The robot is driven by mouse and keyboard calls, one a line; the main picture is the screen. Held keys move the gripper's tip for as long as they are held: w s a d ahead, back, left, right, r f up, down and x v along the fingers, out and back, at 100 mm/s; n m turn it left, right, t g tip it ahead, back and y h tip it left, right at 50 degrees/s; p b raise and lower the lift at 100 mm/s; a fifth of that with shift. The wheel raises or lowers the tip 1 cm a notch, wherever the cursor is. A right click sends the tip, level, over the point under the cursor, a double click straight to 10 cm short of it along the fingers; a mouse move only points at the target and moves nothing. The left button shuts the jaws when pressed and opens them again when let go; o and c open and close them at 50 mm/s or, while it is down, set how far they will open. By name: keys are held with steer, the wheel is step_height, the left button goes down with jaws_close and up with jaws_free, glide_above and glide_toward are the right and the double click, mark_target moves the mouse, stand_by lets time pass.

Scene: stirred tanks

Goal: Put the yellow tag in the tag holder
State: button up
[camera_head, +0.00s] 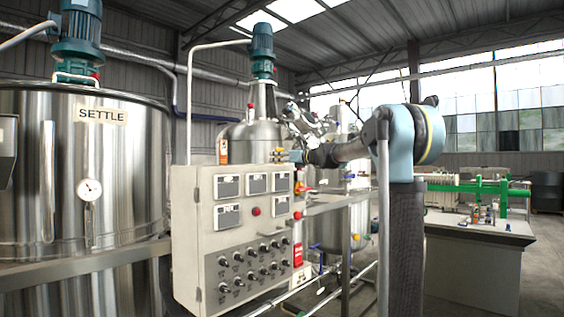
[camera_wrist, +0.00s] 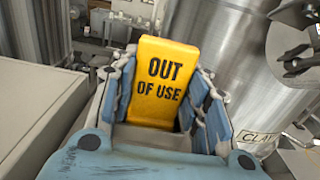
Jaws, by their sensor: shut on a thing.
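The yellow tag (camera_wrist: 166,82), printed "OUT OF USE" in black, stands between the two blue-grey fingers of my gripper (camera_wrist: 164,108) in the wrist view. The fingers close on its left and right sides, and its lower end is hidden down in the gripper. In the head view my gripper (camera_head: 294,156) is small, at the end of my outstretched arm, in front of the middle steel tank (camera_head: 240,137). A small yellow-orange patch shows there, too small to name. I cannot make out the tag holder for certain in either view.
A grey control panel (camera_head: 240,240) with knobs and displays stands below and left of my gripper. A large tank marked "SETTLE" (camera_head: 85,180) is at left. Pipes and rails run around the tanks. A bench (camera_head: 475,255) stands at right. A steel vessel (camera_wrist: 245,60) is close on the right in the wrist view.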

steer(key=shift+f, duration=0.1)
steer(key=o, duration=0.8)
steer(key=shift+d, duration=0.15)
steer(key=v, duration=1.1)
steer(key=shift+s+d, duration=0.25)
steer(key=shift+s, duration=0.1)
